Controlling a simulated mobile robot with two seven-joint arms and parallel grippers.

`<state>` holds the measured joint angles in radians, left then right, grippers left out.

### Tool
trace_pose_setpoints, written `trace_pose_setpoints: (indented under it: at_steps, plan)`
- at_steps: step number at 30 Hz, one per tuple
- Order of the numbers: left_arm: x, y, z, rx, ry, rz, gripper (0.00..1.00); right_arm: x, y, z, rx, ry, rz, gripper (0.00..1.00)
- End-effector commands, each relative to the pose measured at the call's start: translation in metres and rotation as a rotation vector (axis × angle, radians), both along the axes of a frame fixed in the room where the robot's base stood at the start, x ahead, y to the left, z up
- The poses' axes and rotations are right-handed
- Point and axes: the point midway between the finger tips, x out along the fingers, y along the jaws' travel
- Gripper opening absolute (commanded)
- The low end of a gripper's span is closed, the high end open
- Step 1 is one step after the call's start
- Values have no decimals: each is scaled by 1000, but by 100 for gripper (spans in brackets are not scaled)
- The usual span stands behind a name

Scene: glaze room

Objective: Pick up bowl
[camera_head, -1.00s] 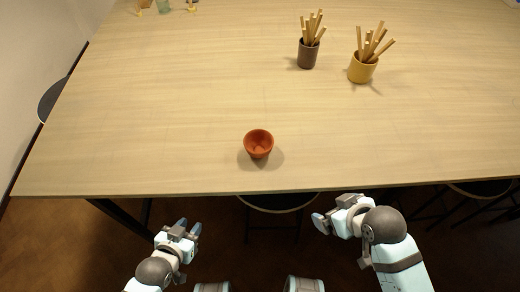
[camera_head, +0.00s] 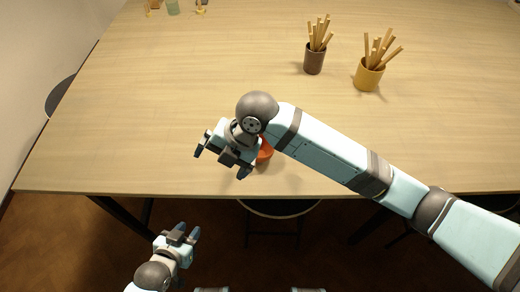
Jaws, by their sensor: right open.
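The orange-red bowl (camera_head: 265,151) stands on the wooden table and is mostly hidden behind my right gripper and wrist. My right gripper (camera_head: 220,164) is open, over the table near its front edge, with its fingertips to the left of the bowl. I cannot tell whether the gripper touches the bowl. My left gripper (camera_head: 187,234) is below the table's front edge at the lower left, well away from the bowl. Its two fingers stand apart with nothing between them.
The wooden table (camera_head: 150,100) has wide clear room on the left. A dark brown cup (camera_head: 314,62) and a yellow cup (camera_head: 367,77), both holding wooden sticks, stand farther back. Small items, one a green glass (camera_head: 172,7), are at the far left. A stool (camera_head: 279,208) is under the front edge.

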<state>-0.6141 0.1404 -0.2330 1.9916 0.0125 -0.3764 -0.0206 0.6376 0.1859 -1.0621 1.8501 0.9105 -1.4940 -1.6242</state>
Motion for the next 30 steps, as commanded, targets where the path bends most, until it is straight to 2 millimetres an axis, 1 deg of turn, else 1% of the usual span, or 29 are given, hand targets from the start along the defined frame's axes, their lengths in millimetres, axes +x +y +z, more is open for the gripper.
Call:
trace_pose_setpoints:
  at_steps: [1, 3, 7, 12, 15, 18, 23, 26, 30]
  plan:
    - [0, 0, -1, 0, 1, -1, 35, 8, 0, 3, -42, -42, 97, 100]
    - [0, -1, -2, -1, 1, -2, 35, 15, -1, 5, -97, -84, 237, 100]
    - [0, -2, -3, -2, 2, -2, 35, 33, -11, 9, -203, -143, 481, 100]
    - [0, -2, -4, -2, 1, -2, 35, 64, -34, 20, -335, -178, 754, 100]
    - [0, -2, -4, -3, 1, -1, 35, 81, -49, 29, -395, -179, 872, 100]
    - [0, -2, -5, -3, 0, -1, 35, 94, -61, 37, -434, -173, 953, 100]
    - [0, -2, -4, -4, -1, -1, 35, 104, -71, 43, -463, -163, 1019, 100]
    - [0, -2, -2, -4, -1, -1, 35, 104, -74, 34, -465, -160, 1031, 100]
    - [0, -2, 1, -3, -1, -1, 35, 100, -76, 8, -464, -157, 1033, 100]
